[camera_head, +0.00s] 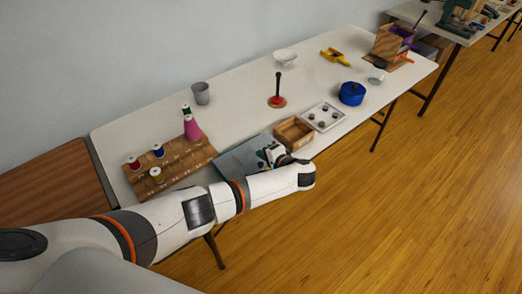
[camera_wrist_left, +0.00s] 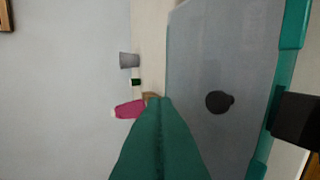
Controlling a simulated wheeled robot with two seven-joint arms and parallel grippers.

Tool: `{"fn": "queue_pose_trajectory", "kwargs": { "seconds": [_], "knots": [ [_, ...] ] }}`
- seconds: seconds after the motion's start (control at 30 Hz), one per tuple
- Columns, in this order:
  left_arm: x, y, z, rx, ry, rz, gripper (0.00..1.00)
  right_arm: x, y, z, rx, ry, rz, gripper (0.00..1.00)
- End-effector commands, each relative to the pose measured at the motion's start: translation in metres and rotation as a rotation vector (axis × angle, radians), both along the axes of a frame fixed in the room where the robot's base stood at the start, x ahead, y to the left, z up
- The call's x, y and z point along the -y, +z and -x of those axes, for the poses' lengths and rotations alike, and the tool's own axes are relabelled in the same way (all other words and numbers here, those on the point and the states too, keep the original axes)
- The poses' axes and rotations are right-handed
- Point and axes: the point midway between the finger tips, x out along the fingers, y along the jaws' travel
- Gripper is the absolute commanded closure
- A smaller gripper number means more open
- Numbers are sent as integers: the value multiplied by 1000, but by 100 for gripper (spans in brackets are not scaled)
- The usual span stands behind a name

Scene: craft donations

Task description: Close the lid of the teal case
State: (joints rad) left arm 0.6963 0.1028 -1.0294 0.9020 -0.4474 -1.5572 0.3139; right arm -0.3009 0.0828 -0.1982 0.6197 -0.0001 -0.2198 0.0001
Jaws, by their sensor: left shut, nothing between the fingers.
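The teal case (camera_head: 236,160) lies at the table's front edge in the head view, as a flat grey-blue surface partly behind my left arm. In the left wrist view a grey-blue panel with a teal rim (camera_wrist_left: 288,70) fills the right side, with a dark round thing (camera_wrist_left: 218,101) on or in front of it. A teal wedge-shaped surface (camera_wrist_left: 158,150) rises from the bottom; I cannot tell for sure whether it is the lid. My left gripper (camera_head: 268,152) is shut and empty at the case's right side; a black part of it shows in the wrist view (camera_wrist_left: 297,120). Contact is unclear.
A wooden tray box (camera_head: 294,133) stands close right of the case. A brown board (camera_head: 178,163) with several spools and a pink cone (camera_head: 192,129) lies to the left. A grey cup (camera_head: 201,93) and red-based stand (camera_head: 277,100) are farther back. The table between them is clear.

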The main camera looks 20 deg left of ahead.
Motion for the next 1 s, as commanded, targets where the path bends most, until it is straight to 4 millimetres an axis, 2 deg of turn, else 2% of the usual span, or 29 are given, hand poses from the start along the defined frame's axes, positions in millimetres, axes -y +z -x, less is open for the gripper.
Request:
{"fn": "queue_pose_trajectory", "kwargs": {
  "seconds": [0.03,0.17,0.4,1.0],
  "knots": [
    [4,-13,2,15,0,-27,100,-5,-12,0,0,-1,-6,15],
    [9,-25,6,12,2,-18,100,-12,-23,0,0,-2,-15,15],
    [14,-39,9,11,1,-18,100,-7,-35,0,0,1,-8,15],
    [16,-47,11,7,1,-16,100,-1,-39,0,1,2,-1,15]
  ]
}}
